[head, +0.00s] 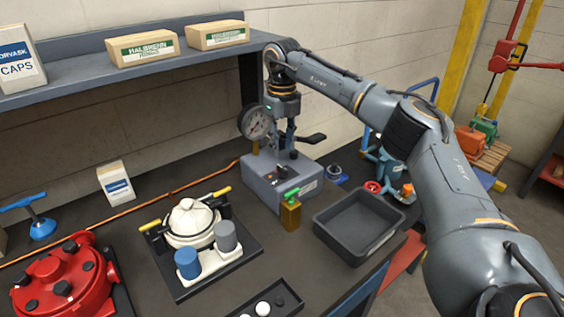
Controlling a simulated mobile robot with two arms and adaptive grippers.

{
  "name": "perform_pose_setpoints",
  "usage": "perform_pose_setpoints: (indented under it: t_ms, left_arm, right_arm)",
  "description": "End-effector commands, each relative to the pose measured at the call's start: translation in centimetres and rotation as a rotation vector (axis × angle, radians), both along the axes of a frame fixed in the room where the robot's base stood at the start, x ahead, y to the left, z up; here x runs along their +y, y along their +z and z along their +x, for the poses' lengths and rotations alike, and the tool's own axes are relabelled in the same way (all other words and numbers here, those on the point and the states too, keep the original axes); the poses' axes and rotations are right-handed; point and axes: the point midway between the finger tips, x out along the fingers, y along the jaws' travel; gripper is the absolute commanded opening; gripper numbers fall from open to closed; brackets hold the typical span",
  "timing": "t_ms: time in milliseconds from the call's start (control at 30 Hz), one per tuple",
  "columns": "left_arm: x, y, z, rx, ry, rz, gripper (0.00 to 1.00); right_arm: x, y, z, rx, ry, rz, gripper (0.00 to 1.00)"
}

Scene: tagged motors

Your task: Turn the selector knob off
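A grey machine box (297,195) stands on the bench with a round dial gauge (256,122) behind its upper left side. Small dark parts (282,171) sit on top of the box; one may be the selector knob, but I cannot make out its setting. My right gripper (284,150) points down just above the box top, right of the gauge. Its fingers are small and overlap the dark parts, so I cannot tell whether they touch anything or how far apart they are. My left gripper is not in view.
A black lever (312,138) sticks out right of the gripper. A red motor housing (62,280) and a white lidded pot (189,219) are at left. A shelf (90,64) with boxes hangs behind.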

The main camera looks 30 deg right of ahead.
Motion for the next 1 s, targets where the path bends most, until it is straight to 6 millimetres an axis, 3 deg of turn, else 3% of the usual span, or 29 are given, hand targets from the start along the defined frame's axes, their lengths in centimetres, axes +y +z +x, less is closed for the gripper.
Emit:
perform_pose_setpoints:
  t_ms: [200,333,767,900,1000]
  left_arm:
    - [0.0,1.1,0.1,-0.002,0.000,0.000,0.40]
    - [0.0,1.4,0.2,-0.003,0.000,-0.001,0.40]
    - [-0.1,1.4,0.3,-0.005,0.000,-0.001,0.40]
    - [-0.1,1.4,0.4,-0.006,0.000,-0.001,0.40]
    - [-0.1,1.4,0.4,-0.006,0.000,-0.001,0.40]
  right_arm:
    - [0.0,-4.1,-0.1,0.003,0.000,0.000,0.33]
    - [0.0,-5.7,-0.1,0.002,0.000,-0.001,0.33]
    - [0.0,-6.7,0.0,-0.001,0.001,0.000,0.33]
    - [0.0,-6.7,0.0,-0.001,0.001,0.000,0.04]
    - [0.0,-6.7,0.0,-0.001,0.001,0.000,0.00]
